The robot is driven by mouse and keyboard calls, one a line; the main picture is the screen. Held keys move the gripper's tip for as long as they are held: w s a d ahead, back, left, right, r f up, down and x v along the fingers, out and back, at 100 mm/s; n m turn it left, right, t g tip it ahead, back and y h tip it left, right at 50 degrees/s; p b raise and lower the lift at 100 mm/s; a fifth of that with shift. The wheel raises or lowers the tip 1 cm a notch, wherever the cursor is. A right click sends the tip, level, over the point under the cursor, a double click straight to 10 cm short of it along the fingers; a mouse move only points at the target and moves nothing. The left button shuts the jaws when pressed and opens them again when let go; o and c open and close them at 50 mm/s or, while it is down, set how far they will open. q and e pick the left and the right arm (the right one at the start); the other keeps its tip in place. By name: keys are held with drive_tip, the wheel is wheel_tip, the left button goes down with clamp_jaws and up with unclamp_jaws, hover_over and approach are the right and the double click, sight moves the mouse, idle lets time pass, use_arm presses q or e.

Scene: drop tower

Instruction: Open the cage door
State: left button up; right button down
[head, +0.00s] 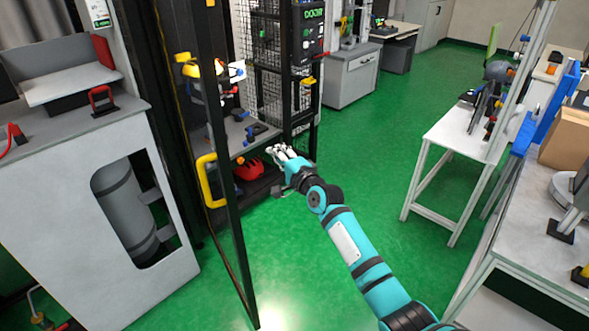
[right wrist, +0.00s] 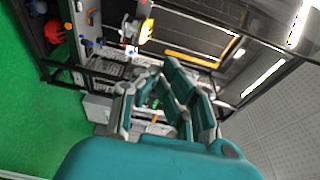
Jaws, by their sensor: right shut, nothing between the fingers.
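The cage door (head: 220,160) is a tall black-framed panel left of centre in the head view, with a yellow handle (head: 206,181) on it. It stands swung out from the cage, and the cage interior shows to its right. My right gripper (head: 283,152) is shut and empty. It is in front of the cage opening, right of the door and apart from the handle. In the right wrist view its fingers (right wrist: 160,100) show with the cage behind them. My left gripper is not in view.
Inside the cage are a grey shelf (head: 240,137), a yellow helmet-like item (head: 205,68) and a red object (head: 249,170) below. A grey cabinet (head: 65,215) stands left of the door. White benches (head: 457,137) stand at the right. Green floor (head: 365,140) between is clear.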

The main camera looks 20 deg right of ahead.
drive_tip(key=s+a, duration=0.3)
drive_tip(key=s, duration=0.7)
drive_tip(key=s+f+n+g+h+b, duration=0.1)
drive_tip(key=s+f+n+g, duration=0.3)
drive_tip(key=f, duration=1)
drive_tip(key=s+f+n+g, duration=0.1)
drive_tip(key=s+f, duration=0.5)
drive_tip(key=f, duration=0.7)
drive_tip(key=s+f+n+g+h+b, duration=0.1)
drive_tip(key=s+f+n+g, duration=0.3)
drive_tip(key=f, duration=1)
drive_tip(key=s+d+f+n+g, duration=0.1)
drive_tip(key=s+f+n+g, duration=0.25)
drive_tip(key=s+f, duration=1.45)
use_arm(q)
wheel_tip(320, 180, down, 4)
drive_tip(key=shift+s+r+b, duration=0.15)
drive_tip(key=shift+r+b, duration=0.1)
drive_tip(key=shift+b, duration=0.45)
use_arm(e)
drive_tip(key=s+d+f+n+g, duration=0.1)
drive_tip(key=s+f+n+g, duration=0.1)
drive_tip(key=s, duration=1)
drive_tip(key=s+d+f+n+g+h, duration=0.1)
drive_tip(key=s+f+n+g, duration=0.1)
drive_tip(key=s, duration=1.1)
drive_tip(key=shift+f+n, duration=0.75)
drive_tip(key=shift+n, duration=0.1)
